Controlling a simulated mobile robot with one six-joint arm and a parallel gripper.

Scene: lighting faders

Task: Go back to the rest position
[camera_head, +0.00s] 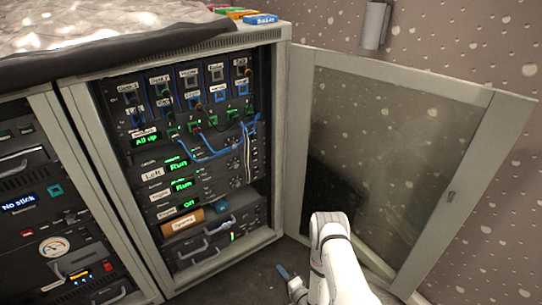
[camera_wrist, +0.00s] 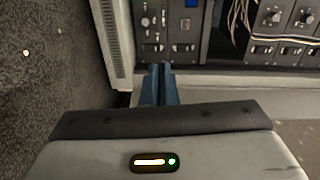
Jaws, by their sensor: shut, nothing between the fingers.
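My gripper (camera_head: 283,271) is low in front of the open rack, near the floor and the foot of the glass door. Its two blue fingers are together and empty in the wrist view (camera_wrist: 161,70). There the fingertips point toward the rack's lower edge, and I cannot tell how far apart they are from it. The rack (camera_head: 283,130) holds a fader panel (camera_head: 190,85) with labelled, coloured switches at the top. Below it are displays reading "All up" (camera_head: 146,140), "Run" (camera_head: 179,166), a second "Run" and "Off".
The glass door (camera_head: 375,150) stands wide open on the right, close to my arm. Blue cables (camera_head: 205,156) hang loose across the rack front. A second rack (camera_head: 45,215) stands at left. Dark floor lies before the open rack. A grey holder (camera_head: 375,25) is on the wall.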

